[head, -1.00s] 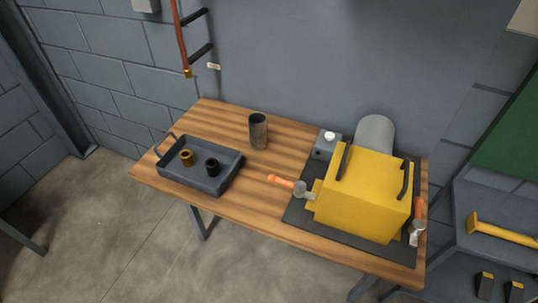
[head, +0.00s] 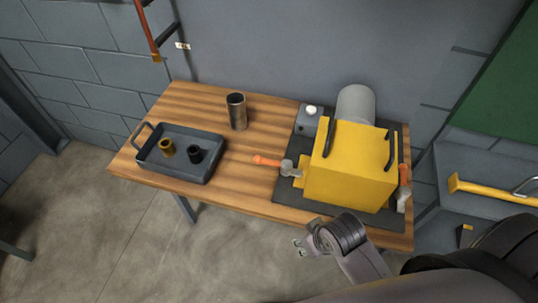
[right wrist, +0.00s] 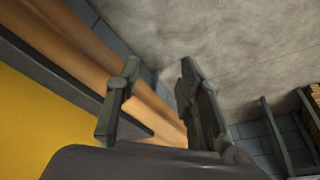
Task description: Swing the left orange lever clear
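The left orange lever (head: 268,161) sticks out to the left from a grey pivot on the left side of the yellow casing (head: 350,178). A second orange lever (head: 404,175) is on the casing's right side. My right gripper (head: 299,247) is in front of the table's front edge, below and apart from the casing and the left lever. In the right wrist view its two fingers (right wrist: 155,88) stand apart with nothing between them, beside the table edge. My left gripper is not in view.
A dark tray (head: 215,165) with a brass ring (head: 166,148) and a black ring (head: 195,154) is at the table's left. A metal cup (head: 237,112) stands behind. A white-knobbed grey box (head: 307,124) sits beside the grey cylinder (head: 355,103). Wood between tray and lever is clear.

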